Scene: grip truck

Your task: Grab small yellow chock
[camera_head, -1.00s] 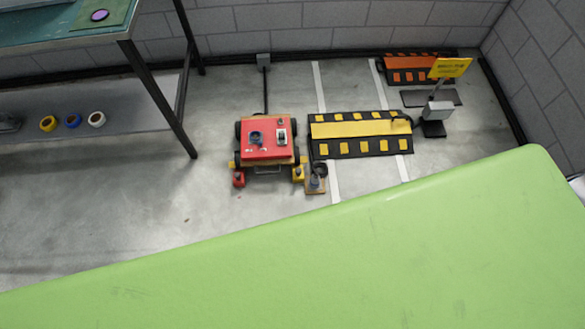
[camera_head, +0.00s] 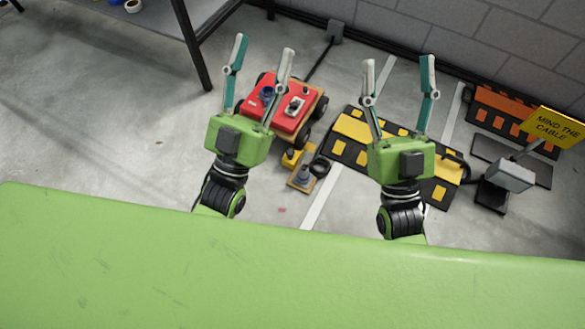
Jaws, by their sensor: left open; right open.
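The small yellow chock (camera_head: 292,157) is on the floor by the near right wheel of the red toy truck (camera_head: 290,115). It lies right of my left gripper's body and shows only small. My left gripper (camera_head: 264,46) is open and empty, its fingers pointing up the picture across the truck's left part. My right gripper (camera_head: 398,62) is open and empty, in front of the yellow and black cable ramp (camera_head: 352,127). The red chock is not clearly visible.
A wooden block with a grey post and black ring (camera_head: 303,180) stands close to the yellow chock. A yellow sign (camera_head: 552,127), an orange ramp (camera_head: 490,97) and a grey box (camera_head: 510,175) are at right. A table leg (camera_head: 190,45) is at upper left. Left floor is clear.

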